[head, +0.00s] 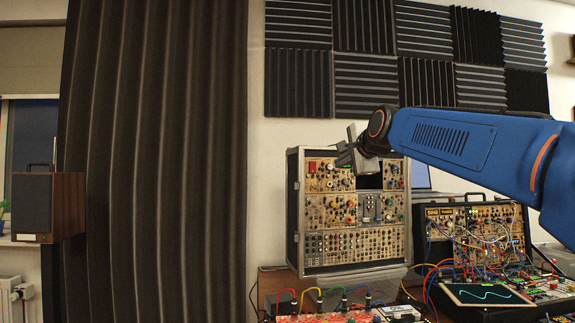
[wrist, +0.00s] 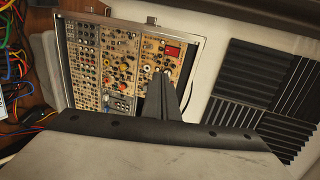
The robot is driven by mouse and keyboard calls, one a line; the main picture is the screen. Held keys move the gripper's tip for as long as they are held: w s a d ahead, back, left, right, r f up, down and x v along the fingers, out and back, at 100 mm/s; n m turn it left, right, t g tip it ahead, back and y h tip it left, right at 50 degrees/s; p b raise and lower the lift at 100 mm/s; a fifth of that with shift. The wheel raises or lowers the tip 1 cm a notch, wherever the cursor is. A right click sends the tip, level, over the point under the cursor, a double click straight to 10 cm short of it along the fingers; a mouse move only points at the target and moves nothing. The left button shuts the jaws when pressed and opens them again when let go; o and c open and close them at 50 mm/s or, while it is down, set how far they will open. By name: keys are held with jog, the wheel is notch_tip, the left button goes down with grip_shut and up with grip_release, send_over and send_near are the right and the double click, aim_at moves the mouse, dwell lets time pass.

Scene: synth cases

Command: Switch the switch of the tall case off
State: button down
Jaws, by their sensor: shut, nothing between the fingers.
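The tall case (head: 297,215) stands upright at the middle of the head view. Its tan panels carry several rows of knobs, and it also shows, turned sideways, in the wrist view (wrist: 92,101). A red part (head: 312,167), perhaps the switch, sits at the panel's upper left; it shows as a red rectangle in the wrist view (wrist: 172,51). Its on or off position is too small to tell. My gripper (head: 346,158) is shut and empty in front of the case's upper part, right of the red part and apart from it. Its closed fingers (wrist: 162,90) hide some of the panel.
A smaller open case (head: 480,235) with many patch cables stands at the right. A tablet with a wave on its screen (head: 485,294) lies before it. Cabled gear (head: 345,316) fills the front. A dark curtain (head: 155,160) hangs left; foam panels (head: 365,85) cover the wall.

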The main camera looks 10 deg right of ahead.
jog(key=shift+w+a+r+m, duration=0.15)
jog(key=shift+w+a+r, duration=0.1)
jog(key=shift+a+r, duration=0.2)
jog(key=shift+w+a+r+m, duration=0.15)
jog(key=shift+w+a+r, duration=0.15)
jog(key=shift+a, duration=0.25)
send_near(314, 166)
jog(key=x, duration=0.4)
jog(key=shift+w+f, duration=0.3)
jog(key=shift+f, duration=0.15)
jog(key=shift+w+a+r, duration=0.15)
jog(key=shift+w, duration=0.55)
